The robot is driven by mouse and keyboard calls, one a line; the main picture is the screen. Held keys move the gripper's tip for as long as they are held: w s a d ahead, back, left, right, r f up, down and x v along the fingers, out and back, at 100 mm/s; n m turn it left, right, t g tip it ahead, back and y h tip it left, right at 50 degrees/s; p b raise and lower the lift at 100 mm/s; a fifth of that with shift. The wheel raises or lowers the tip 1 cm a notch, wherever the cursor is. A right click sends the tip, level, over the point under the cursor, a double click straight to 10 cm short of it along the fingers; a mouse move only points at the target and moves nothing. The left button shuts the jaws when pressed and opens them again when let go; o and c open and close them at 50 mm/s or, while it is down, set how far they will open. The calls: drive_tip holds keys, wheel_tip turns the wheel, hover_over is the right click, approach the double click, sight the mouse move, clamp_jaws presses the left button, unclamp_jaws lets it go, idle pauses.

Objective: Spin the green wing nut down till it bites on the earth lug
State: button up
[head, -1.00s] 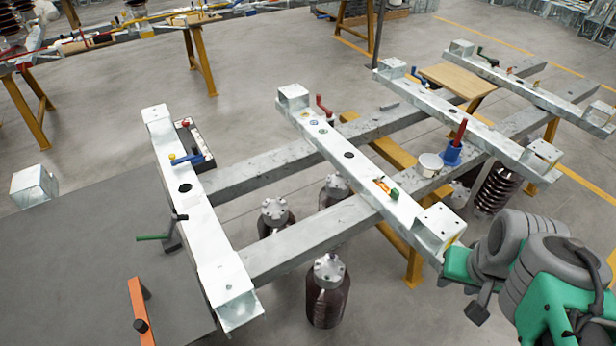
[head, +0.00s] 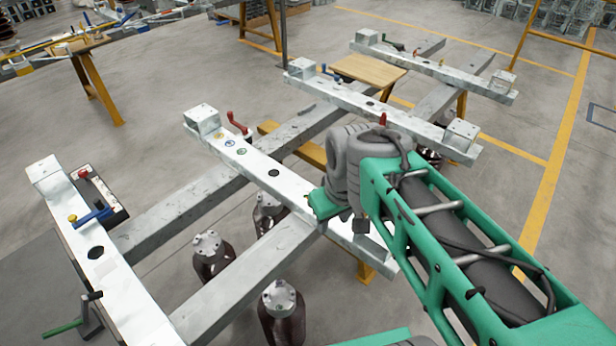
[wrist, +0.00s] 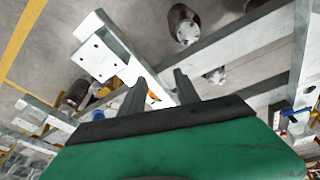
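My gripper (wrist: 160,86) shows in the wrist view with two dark fingers spread apart and nothing clearly held between them. Its fingers point at a pale galvanised beam (wrist: 133,68). A small orange patch (wrist: 152,97) lies on that beam between the fingers, close to the left one; it may be the earth lug fitting. I cannot make out the green wing nut there. In the head view my arm covers the near right part of the middle beam (head: 262,162), so the wing nut, the lug and my fingertips are hidden.
A red crank (head: 237,123) stands near the middle beam's far end. The left beam (head: 118,283) carries a blue-handled part (head: 92,216) near a black tray (head: 117,207). Brown insulators (head: 283,310) stand below the rails. More beams (head: 335,88) lie behind.

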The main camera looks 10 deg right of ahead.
drive_tip(key=w+f+n+g, duration=0.1)
drive_tip(key=w+f+n, duration=0.2)
drive_tip(key=w+n, duration=0.3)
drive_tip(key=w+f+n+g+b, duration=0.1)
drive_tip(key=w+f+n, duration=0.2)
drive_tip(key=w+n, duration=0.4)
drive_tip(key=w+d+f+n+b, duration=0.1)
drive_tip(key=w+f+n, duration=0.2)
drive_tip(key=w+n, duration=0.4)
drive_tip(key=shift+w+f+g, duration=0.1)
drive_tip(key=shift+w+g, duration=0.1)
drive_tip(key=shift+w, duration=1.1)
drive_tip(key=shift+w+f+g, duration=0.1)
drive_tip(key=shift+w+g, duration=0.1)
drive_tip(key=shift+w, duration=1.05)
drive_tip(key=shift+n, duration=0.4)
wheel_tip(320, 180, down, 8)
drive_tip(key=shift+r, duration=0.15)
drive_tip(key=shift+c, duration=0.6)
clamp_jaws()
